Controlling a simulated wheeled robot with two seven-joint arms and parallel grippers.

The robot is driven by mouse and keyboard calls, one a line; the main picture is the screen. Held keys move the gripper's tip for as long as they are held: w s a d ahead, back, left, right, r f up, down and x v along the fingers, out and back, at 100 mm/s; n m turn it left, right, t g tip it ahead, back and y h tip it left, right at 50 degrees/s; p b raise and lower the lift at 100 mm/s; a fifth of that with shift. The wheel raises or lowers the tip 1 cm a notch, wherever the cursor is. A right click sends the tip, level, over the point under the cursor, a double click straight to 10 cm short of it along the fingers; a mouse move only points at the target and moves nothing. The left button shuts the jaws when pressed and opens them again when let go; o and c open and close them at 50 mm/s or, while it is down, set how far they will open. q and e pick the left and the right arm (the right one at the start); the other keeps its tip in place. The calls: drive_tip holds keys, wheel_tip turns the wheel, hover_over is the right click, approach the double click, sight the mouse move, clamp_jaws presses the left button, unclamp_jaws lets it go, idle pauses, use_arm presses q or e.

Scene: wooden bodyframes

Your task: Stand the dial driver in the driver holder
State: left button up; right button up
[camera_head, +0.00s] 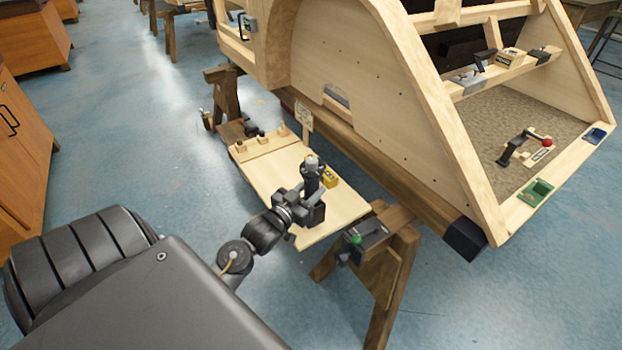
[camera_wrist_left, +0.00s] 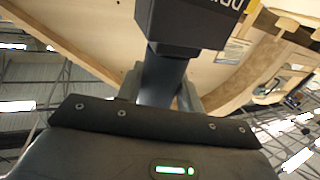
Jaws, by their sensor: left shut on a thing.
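The dial driver (camera_head: 312,166) appears as an upright dark tool with a pale top above the light wooden board. My left gripper (camera_head: 307,190) is shut on its dark shaft, which also shows in the left wrist view (camera_wrist_left: 160,82). I cannot tell how deep the driver sits in the box. My right gripper is not in view.
Small wooden blocks and a sign (camera_head: 304,115) are at the board's far end. A device with a green knob (camera_head: 368,240) is on the sawhorse. The large wooden bodyframe (camera_head: 370,90) rises behind. The board's middle is clear.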

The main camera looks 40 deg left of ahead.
use_arm(q)
drive_tip(key=shift+f, duration=0.45)
idle(0.7)
drive_tip(key=o, duration=1.2)
drive_tip(key=shift+f, duration=0.2)
